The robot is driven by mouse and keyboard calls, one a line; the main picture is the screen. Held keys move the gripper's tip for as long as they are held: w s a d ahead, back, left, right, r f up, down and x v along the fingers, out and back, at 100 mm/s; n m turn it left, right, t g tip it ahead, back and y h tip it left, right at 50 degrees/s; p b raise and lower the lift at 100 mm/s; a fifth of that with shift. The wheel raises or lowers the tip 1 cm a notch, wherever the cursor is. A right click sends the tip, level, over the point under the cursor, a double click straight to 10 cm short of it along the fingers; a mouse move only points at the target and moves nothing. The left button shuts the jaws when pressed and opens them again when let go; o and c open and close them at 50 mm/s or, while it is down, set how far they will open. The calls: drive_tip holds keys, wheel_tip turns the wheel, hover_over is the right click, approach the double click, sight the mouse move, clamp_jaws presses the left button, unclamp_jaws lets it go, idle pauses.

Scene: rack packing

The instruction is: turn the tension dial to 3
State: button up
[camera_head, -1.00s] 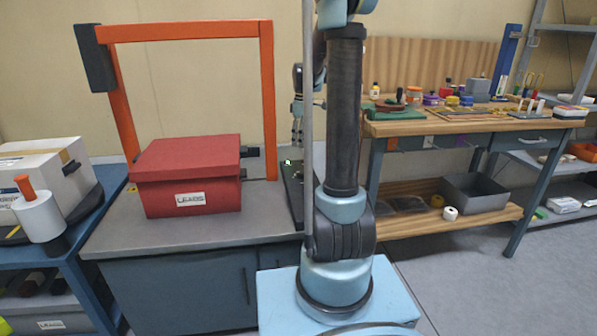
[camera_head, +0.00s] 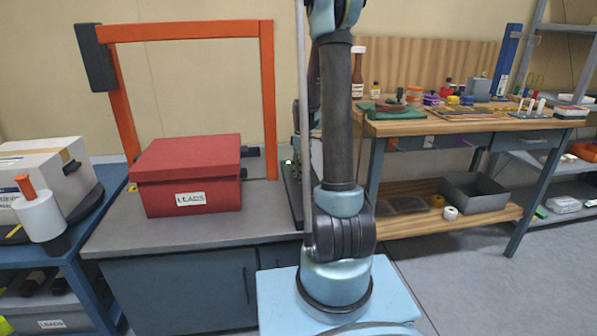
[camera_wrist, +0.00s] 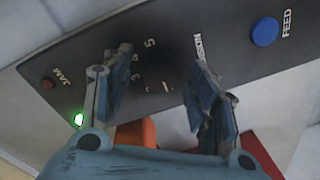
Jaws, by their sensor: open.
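In the wrist view a dark control panel (camera_wrist: 262,88) fills the top, seen at a slant. The tension dial (camera_wrist: 174,73) is a dark, blurred round shape with white numbers beside it; part of its label shows. I cannot read where its pointer stands. My gripper (camera_wrist: 161,70) is open, with one finger on each side of the dial. Whether either finger touches it I cannot tell. In the head view my arm hides the gripper and most of the panel.
A red LEADS box (camera_head: 188,175) stands left of the panel, under an orange frame (camera_head: 268,95). A wooden workbench (camera_head: 470,126) stands at the right.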

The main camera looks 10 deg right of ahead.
drive_tip(key=shift+f, duration=0.1)
drive_tip(key=shift+c, duration=0.5)
drive_tip(key=c, duration=1)
drive_tip(key=shift+o, duration=0.2)
drive_tip(key=shift+a, duration=0.35)
drive_tip(key=shift+d, duration=0.25)
drive_tip(key=shift+d+m, duration=0.1)
drive_tip(key=shift+m, duration=0.4)
drive_tip(key=m, duration=0.7)
drive_tip(key=shift+m+t, duration=0.4)
drive_tip(key=shift+m, duration=4.2)
